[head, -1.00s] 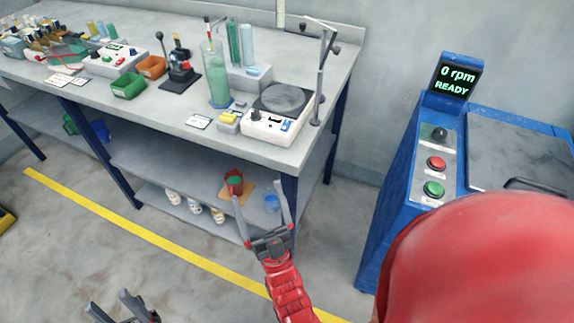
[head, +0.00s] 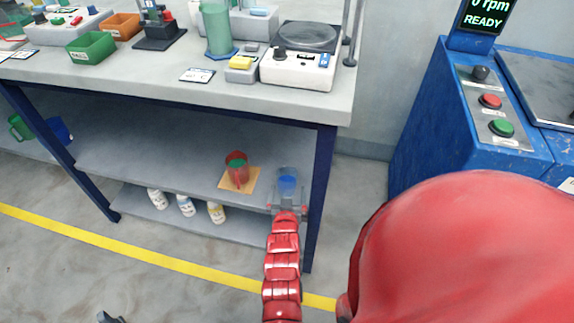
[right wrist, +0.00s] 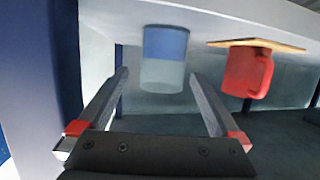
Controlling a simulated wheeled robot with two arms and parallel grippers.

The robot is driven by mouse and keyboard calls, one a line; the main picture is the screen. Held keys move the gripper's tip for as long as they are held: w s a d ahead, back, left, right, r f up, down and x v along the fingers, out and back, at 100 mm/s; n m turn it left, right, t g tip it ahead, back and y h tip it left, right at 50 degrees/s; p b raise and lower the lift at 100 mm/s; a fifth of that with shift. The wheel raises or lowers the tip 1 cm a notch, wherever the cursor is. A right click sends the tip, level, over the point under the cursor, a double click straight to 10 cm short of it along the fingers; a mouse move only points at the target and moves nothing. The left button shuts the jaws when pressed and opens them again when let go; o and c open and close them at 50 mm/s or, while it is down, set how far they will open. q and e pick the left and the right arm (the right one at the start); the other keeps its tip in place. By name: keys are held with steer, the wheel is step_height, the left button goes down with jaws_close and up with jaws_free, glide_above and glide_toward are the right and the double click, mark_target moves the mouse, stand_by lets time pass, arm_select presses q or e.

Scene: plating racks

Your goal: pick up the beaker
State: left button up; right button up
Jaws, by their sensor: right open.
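The beaker (head: 287,184) is clear glass with blue liquid, on the shelf under the bench near its right front corner. It stands upright in the head view; the right wrist view shows the beaker (right wrist: 164,62) upside down. My right gripper (head: 287,208) is at the shelf's front edge, just in front of the beaker. In the right wrist view my right gripper (right wrist: 158,76) is open and empty, with the beaker showing between its fingertips. I cannot tell whether the beaker is fully between the fingers. Only a tip of my left gripper (head: 108,318) shows at the bottom edge.
A red mug (head: 237,172) with green inside stands on an orange mat (head: 249,185), left of the beaker. A blue bench leg (head: 318,200) is close on the right. Several white bottles (head: 186,205) stand on the lower shelf. A blue machine (head: 425,125) stands at right.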

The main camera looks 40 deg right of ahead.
mark_target(287, 175)
steer(key=x, duration=0.4)
steer(key=shift+f+b, duration=0.1)
steer(key=shift+b, duration=0.25)
steer(key=b+x, duration=0.1)
steer(key=x, duration=0.3)
steer(key=shift+w+f+b, duration=0.1)
steer(key=shift+w+b, duration=0.1)
steer(key=shift+b, duration=0.1)
steer(key=shift+w+d, duration=0.2)
steer(key=shift+w, duration=0.15)
steer(key=c, duration=1.3)
step_height(287, 175, up, 10)
steer(key=p, duration=0.3)
